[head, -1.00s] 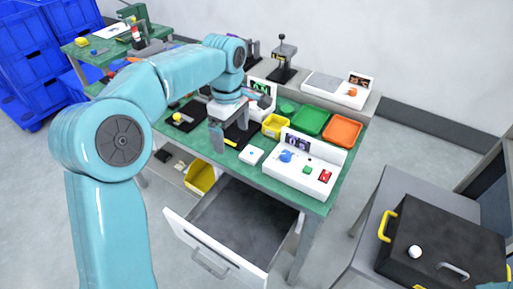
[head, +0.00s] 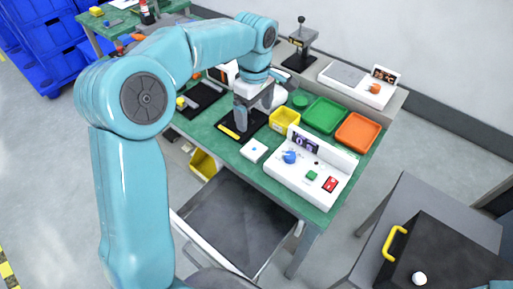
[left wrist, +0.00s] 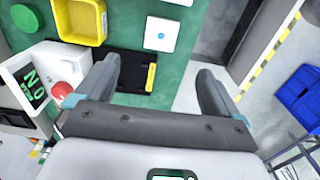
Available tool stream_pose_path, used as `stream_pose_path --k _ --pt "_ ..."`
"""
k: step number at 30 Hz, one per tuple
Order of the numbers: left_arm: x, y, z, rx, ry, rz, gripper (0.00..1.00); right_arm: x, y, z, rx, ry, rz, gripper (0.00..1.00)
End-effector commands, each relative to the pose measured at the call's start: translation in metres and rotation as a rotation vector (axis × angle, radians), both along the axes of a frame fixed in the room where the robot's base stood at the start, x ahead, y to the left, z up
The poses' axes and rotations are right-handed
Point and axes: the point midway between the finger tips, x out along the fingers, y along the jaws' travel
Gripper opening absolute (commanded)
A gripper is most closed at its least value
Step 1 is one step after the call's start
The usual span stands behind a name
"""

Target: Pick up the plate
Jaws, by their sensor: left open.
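My right gripper is not in view.
A white square with a blue dot (head: 254,150), a yellow bin (head: 284,119), green tray (head: 324,116), orange tray (head: 357,132) and white control box (head: 306,176) crowd the bench. An open drawer (head: 240,222) juts from its front. A black case (head: 450,258) stands at right.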

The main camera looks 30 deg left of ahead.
Motion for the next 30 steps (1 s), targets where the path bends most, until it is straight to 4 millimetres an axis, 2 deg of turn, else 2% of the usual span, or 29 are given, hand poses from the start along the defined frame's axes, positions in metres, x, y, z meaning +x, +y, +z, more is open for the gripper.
stream_pose_path --k 1,3,9,17,24,30 --pt "-0.002 0.000 -0.015 0.000 0.006 0.000 0.96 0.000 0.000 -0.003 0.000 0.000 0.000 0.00" --pt "-0.004 0.000 -0.032 0.001 0.007 -0.001 0.96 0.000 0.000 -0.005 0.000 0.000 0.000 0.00" --pt "-0.004 0.000 -0.073 -0.001 0.004 -0.001 0.96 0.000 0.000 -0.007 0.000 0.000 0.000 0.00" --pt "-0.003 0.001 -0.095 0.000 0.004 -0.001 0.96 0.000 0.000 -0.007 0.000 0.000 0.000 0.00" --pt "-0.002 0.001 -0.133 0.000 0.004 -0.001 0.96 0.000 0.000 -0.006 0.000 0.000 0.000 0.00" --pt "0.000 0.001 -0.140 0.001 0.000 -0.001 0.96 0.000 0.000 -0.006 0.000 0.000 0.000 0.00"
